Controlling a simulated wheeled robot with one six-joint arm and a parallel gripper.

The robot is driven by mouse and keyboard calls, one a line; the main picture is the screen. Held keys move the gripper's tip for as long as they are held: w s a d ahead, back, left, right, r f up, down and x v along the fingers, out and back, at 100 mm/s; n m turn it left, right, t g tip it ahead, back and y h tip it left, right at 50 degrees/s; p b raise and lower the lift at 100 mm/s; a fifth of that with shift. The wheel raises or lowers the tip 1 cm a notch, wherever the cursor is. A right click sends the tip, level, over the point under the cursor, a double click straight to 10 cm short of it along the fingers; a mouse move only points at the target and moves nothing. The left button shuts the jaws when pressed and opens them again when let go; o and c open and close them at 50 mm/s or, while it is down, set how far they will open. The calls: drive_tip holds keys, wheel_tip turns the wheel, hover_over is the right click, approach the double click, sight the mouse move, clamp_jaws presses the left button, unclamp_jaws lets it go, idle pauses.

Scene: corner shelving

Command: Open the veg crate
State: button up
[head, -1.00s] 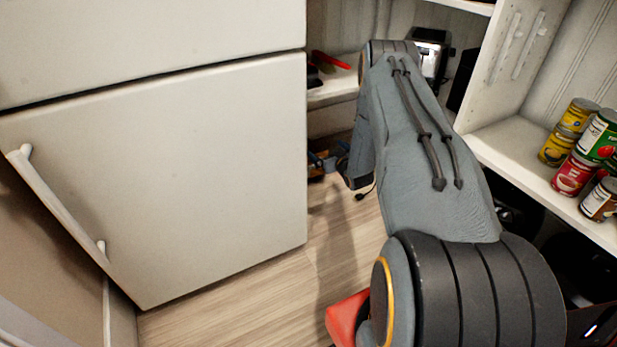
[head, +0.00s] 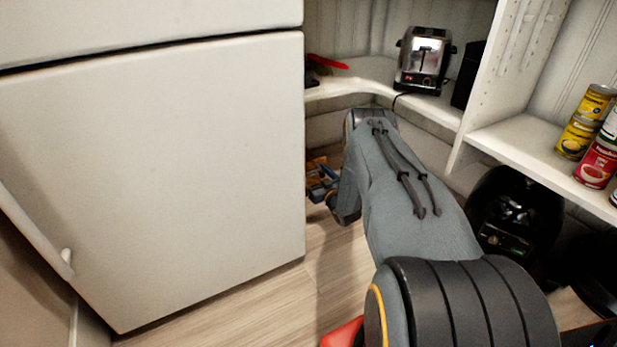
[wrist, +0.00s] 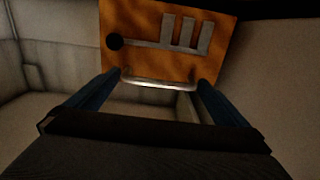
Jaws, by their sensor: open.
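In the wrist view, an orange-brown wooden panel (wrist: 210,20), apparently the veg crate's front, fills the upper middle. It carries a pale fork-like emblem and a dark round spot. A pale metal bar handle (wrist: 158,84) runs along its lower edge. My gripper (wrist: 159,80) is open, with one blue finger near each end of the handle. I cannot tell whether the fingers touch it. In the head view, my gripper (head: 322,188) is low beside the fridge, partly hidden by my arm. A small orange patch (head: 316,164) shows just behind it.
A white fridge (head: 180,180) stands close on the left. White corner shelves hold a toaster (head: 424,62) and cans (head: 576,135). A black appliance (head: 512,210) sits below on the right. The wooden floor (head: 250,310) is bare in front.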

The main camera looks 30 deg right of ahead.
drive_tip(key=shift+w, duration=0.6)
drive_tip(key=c, duration=1.2)
drive_tip(key=shift+o, duration=0.2)
drive_tip(key=s+p, duration=1.2)
drive_tip(key=s, duration=1)
drive_tip(key=shift+s+d, duration=0.15)
drive_tip(key=shift+d, duration=0.25)
drive_tip(key=o, duration=1.2)
drive_tip(key=shift+c, duration=0.2)
drive_tip(key=shift+s+p, duration=0.1)
drive_tip(key=shift+p, duration=0.2)
